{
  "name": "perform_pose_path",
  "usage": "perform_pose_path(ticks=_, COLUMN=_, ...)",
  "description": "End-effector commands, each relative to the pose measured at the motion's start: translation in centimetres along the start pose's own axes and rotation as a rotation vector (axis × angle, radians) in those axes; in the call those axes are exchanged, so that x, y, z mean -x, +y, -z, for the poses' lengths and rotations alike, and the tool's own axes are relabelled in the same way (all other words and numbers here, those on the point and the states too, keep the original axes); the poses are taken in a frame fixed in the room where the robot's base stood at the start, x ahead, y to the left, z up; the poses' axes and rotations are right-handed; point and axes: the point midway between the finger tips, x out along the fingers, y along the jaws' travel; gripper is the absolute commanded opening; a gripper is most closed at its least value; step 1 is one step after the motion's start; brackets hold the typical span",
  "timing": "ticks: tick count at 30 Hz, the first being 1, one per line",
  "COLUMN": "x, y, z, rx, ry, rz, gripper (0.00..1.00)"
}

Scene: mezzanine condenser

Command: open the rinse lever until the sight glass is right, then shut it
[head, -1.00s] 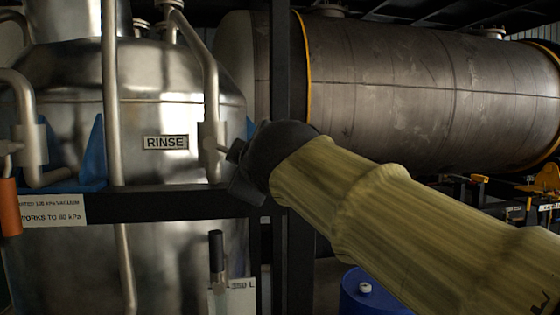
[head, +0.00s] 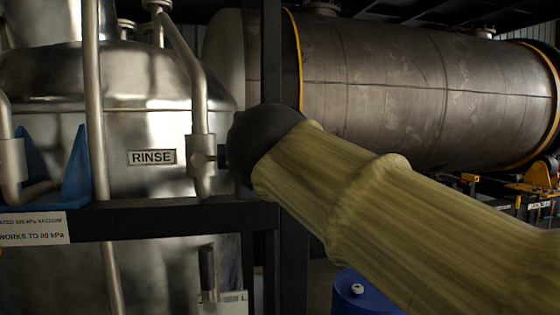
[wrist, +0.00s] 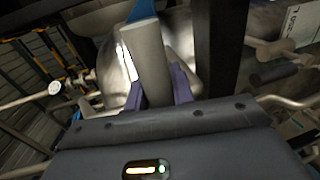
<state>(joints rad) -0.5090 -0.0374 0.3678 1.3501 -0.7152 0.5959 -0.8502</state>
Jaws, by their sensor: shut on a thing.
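The RINSE plate (head: 152,157) is on the steel vessel, left of a pale pipe with a valve block (head: 201,160). My dark wrist hides most of the space right of that block, and a short dark stem shows between them. In the wrist view my gripper (wrist: 158,82) has its two bluish fingers shut on a grey cylindrical bar (wrist: 148,50), seemingly the rinse lever. Its angle is unclear in the head view. A narrow dark upright tube (head: 207,268) by a partly hidden plate is low on the vessel, possibly the sight glass. I cannot read a level in it.
A dark horizontal rail (head: 160,222) and an upright post (head: 271,60) stand close to my wrist. A large grey horizontal tank (head: 420,90) fills the back right. A blue drum (head: 360,295) stands below my arm. A blue bracket (head: 78,165) is at left.

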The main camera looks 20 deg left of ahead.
Motion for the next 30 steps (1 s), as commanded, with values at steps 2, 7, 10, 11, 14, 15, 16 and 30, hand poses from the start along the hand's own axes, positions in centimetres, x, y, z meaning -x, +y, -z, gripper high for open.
perform_pose_path(ticks=2, x=0.00, y=0.20, z=-0.08, rx=0.013, ry=-0.003, rz=-0.002, gripper=0.00)
perform_pose_path(ticks=7, x=0.01, y=0.25, z=-0.22, rx=0.021, ry=-0.007, rz=-0.003, gripper=0.00)
perform_pose_path(ticks=10, x=0.03, y=0.27, z=-0.25, rx=0.021, ry=-0.008, rz=-0.003, gripper=0.00)
perform_pose_path(ticks=11, x=0.03, y=0.28, z=-0.25, rx=0.021, ry=-0.008, rz=-0.004, gripper=0.00)
perform_pose_path(ticks=14, x=0.04, y=0.30, z=-0.27, rx=0.021, ry=-0.008, rz=-0.004, gripper=0.00)
perform_pose_path(ticks=15, x=0.05, y=0.31, z=-0.27, rx=0.020, ry=-0.008, rz=-0.004, gripper=0.32)
perform_pose_path(ticks=16, x=0.05, y=0.30, z=-0.26, rx=0.020, ry=-0.008, rz=-0.004, gripper=0.38)
perform_pose_path(ticks=30, x=0.52, y=0.34, z=-0.30, rx=0.017, ry=-0.005, rz=-0.003, gripper=0.46)
